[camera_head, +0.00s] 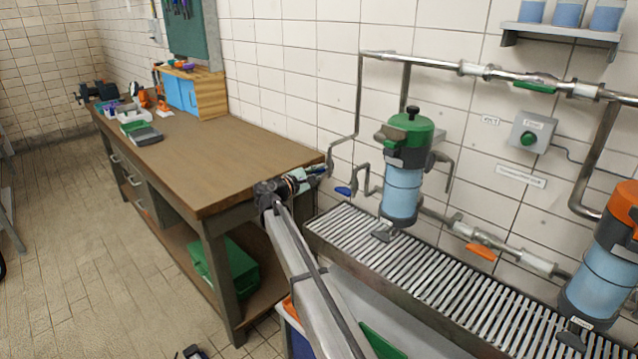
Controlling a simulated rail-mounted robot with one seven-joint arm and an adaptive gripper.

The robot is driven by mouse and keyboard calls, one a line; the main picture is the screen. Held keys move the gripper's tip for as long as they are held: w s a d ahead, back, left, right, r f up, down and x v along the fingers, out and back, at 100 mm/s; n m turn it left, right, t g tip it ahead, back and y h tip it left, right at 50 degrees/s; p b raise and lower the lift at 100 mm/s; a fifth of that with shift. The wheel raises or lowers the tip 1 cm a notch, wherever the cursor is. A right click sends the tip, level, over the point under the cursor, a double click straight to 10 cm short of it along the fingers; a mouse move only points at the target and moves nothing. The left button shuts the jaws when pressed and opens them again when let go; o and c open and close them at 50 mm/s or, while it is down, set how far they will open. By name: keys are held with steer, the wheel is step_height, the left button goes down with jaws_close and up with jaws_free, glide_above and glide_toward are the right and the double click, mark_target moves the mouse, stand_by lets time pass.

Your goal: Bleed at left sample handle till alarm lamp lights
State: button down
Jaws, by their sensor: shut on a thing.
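My gripper (318,171) is at the far right corner of the workbench, beside the thin pipe that comes down the wall. Its jaws are closed around a small blue part, which looks like the left sample handle; the fingers hide most of it. A separate blue lever (343,191) sits just right of and below my gripper, on the low pipe. A grey wall box (533,131) carries a round green lamp or button (528,139), which shows no clear glow. I cannot tell whether this is the alarm lamp; its label is too small to read.
A green-topped canister (403,190) and an orange-topped canister (600,275) stand over the slatted drain grate (450,290). An orange lever (481,252) and green lever (535,87) sit on pipes. The workbench (215,150) is close to my arm; its near half is bare.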

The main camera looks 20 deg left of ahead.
steer(key=m+b, duration=0.2)
steer(key=b, duration=0.1)
steer(key=m+b, duration=0.2)
steer(key=m, duration=0.1)
steer(key=shift+f+b, duration=0.35)
steer(key=shift+b, duration=0.05)
steer(key=shift+r+m+b, duration=0.15)
steer(key=shift+m+b, duration=0.55)
steer(key=shift+b, duration=0.05)
steer(key=c, duration=1.2)
jaws_free()
steer(key=shift+d, duration=0.1)
steer(key=v, duration=1.2)
